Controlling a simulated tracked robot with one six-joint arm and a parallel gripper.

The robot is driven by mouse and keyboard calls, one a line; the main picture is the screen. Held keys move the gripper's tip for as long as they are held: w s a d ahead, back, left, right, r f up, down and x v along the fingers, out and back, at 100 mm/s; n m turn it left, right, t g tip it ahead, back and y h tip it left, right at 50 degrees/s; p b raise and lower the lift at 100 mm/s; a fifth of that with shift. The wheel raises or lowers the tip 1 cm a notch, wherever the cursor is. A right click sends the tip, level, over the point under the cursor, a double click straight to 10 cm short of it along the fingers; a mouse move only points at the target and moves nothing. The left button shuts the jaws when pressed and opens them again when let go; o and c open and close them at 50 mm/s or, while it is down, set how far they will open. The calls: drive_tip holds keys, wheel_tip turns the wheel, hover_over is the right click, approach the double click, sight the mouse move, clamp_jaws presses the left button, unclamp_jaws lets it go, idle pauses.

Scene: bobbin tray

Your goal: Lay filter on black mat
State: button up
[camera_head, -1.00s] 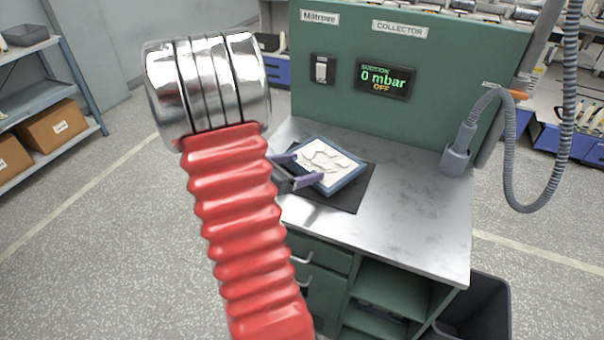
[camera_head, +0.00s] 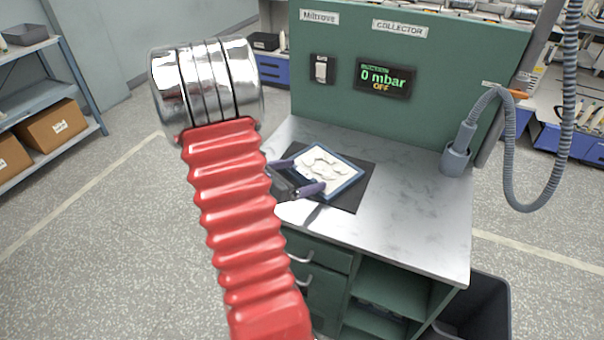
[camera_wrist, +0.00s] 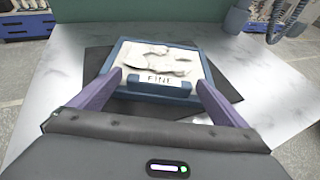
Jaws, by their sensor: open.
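The filter is a blue-framed square panel (camera_head: 343,189) with a pale crumpled surface. It lies on the black mat (camera_head: 352,204) on the bench. In the wrist view the filter (camera_wrist: 187,99) shows a tab labelled FINE on its near side, and the mat (camera_wrist: 226,92) extends past it at the sides. My gripper (camera_head: 301,176) is open, its purple fingers apart at the filter's near-left side. In the wrist view my gripper's fingertips (camera_wrist: 157,88) are on either side of the tab, and nothing is held between them. Whether the fingers touch the frame is unclear.
The bench top (camera_head: 410,220) is clear to the right of the mat. A grey hose (camera_head: 507,170) rises from a holder (camera_head: 455,158) at the right. The green back panel has a display (camera_head: 385,79) reading 0 mbar OFF and a switch (camera_head: 322,69). A dark bin (camera_head: 480,310) stands at lower right.

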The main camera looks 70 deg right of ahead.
drive_tip(key=v, duration=1.2)
drive_tip(key=shift+r, duration=0.1)
idle(0.8)
drive_tip(key=w+a+r+m+t+y, duration=0.2)
drive_tip(key=a+r+m+t+y, duration=0.2)
drive_tip(key=a, duration=0.9)
drive_tip(key=w+a+r+m+t+y, duration=0.3)
drive_tip(key=a+r+m+t+y, duration=0.1)
drive_tip(key=a, duration=1)
drive_tip(key=w+a+r+m+t+y, duration=0.2)
drive_tip(key=a+r+m+t+y, duration=0.2)
drive_tip(key=a, duration=1)
drive_tip(key=shift+w+a+r, duration=0.2)
drive_tip(key=shift+a+r, duration=0.05)
drive_tip(key=shift+r, duration=0.05)
